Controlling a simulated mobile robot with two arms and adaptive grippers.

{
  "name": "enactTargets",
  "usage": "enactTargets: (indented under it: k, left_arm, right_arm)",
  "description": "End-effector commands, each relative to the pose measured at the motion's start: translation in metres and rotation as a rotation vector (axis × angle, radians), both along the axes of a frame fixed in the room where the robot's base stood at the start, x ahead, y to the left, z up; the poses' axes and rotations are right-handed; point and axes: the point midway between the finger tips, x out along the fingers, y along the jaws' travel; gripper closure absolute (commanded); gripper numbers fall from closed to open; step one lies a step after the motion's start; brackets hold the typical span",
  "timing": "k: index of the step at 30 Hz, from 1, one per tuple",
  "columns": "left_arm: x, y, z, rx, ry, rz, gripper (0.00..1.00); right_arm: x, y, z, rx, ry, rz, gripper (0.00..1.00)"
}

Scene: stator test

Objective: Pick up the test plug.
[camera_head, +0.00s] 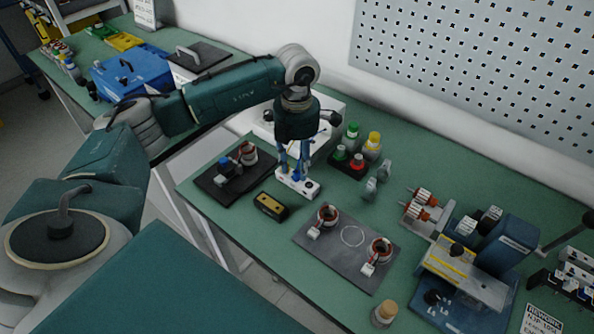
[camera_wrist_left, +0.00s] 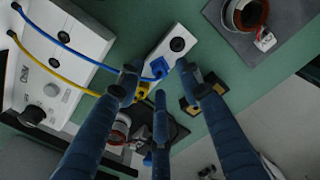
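A small white block (camera_head: 297,187) with dark round sockets stands on the green bench below my left gripper (camera_head: 294,168). In the left wrist view the block (camera_wrist_left: 178,42) has a blue plug (camera_wrist_left: 158,68) and a yellow plug (camera_wrist_left: 142,90) at its near end, each on a cable of its own colour. I cannot tell which part is the test plug. My left gripper (camera_wrist_left: 160,78) points down with its blue fingers spread around the plugs. Gaps show between fingertips and plugs, and the gripper seems to hold nothing. My right gripper is out of view.
A white tester (camera_wrist_left: 60,60) stands beside the block, behind my gripper in the head view.

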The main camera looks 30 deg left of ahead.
Motion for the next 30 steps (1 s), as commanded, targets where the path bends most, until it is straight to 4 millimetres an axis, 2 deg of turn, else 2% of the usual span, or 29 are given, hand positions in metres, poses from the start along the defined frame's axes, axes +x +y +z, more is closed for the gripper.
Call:
enactTargets:
  k: [6, 12, 13, 18, 30]
  left_arm:
    - [0.0, 0.0, -0.02, 0.0, 0.0, 0.0, 0.64]
    - [0.0, 0.0, -0.022, 0.0, -0.001, 0.0, 0.64]
    - [0.0, 0.0, -0.021, 0.0, -0.001, 0.0, 0.66]
    - [0.0, 0.0, -0.021, 0.0, -0.001, 0.0, 1.0]
    - [0.001, 0.0, -0.019, -0.001, -0.003, 0.0, 1.0]
  right_arm:
    - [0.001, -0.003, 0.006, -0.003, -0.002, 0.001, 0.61]
    - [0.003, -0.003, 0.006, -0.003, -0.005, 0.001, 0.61]
    - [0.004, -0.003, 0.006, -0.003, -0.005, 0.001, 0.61]
    - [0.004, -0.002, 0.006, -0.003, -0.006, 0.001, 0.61]
    - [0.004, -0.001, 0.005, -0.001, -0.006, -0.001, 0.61]
